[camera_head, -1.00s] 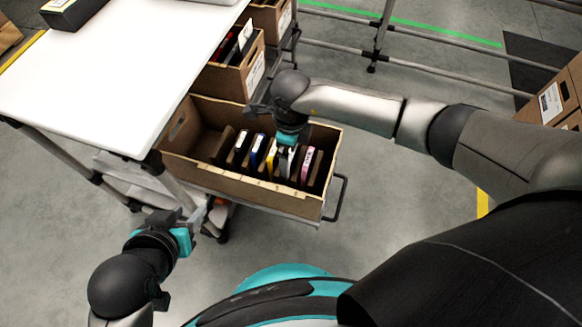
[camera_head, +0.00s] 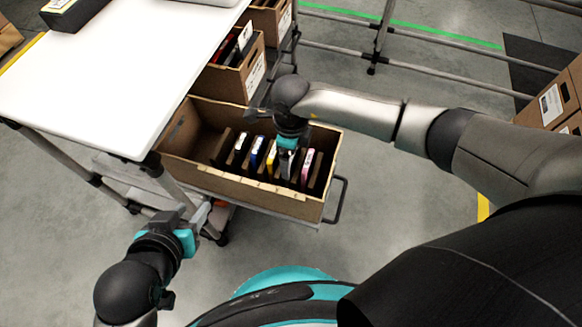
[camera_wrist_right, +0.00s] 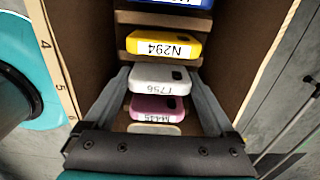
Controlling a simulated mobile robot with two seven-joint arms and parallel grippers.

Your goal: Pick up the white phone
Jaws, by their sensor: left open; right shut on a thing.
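The white phone (camera_wrist_right: 160,79) stands in a slot of the cardboard carton (camera_head: 235,185), between a yellow phone (camera_wrist_right: 163,46) and a pink phone (camera_wrist_right: 160,108). My right gripper (camera_wrist_right: 163,84) reaches down into the carton and is shut on the white phone, one finger at each side edge. In the head view the right gripper (camera_head: 288,158) hides most of the white phone. My left gripper (camera_head: 200,222) is open and empty, outside the carton at its lower left.
Several other phones stand in the carton, including a blue one (camera_head: 257,150) and the pink one (camera_head: 307,163). A white table (camera_head: 110,70) is at the left. More cartons (camera_head: 235,75) stand behind. The carton's left end has free room.

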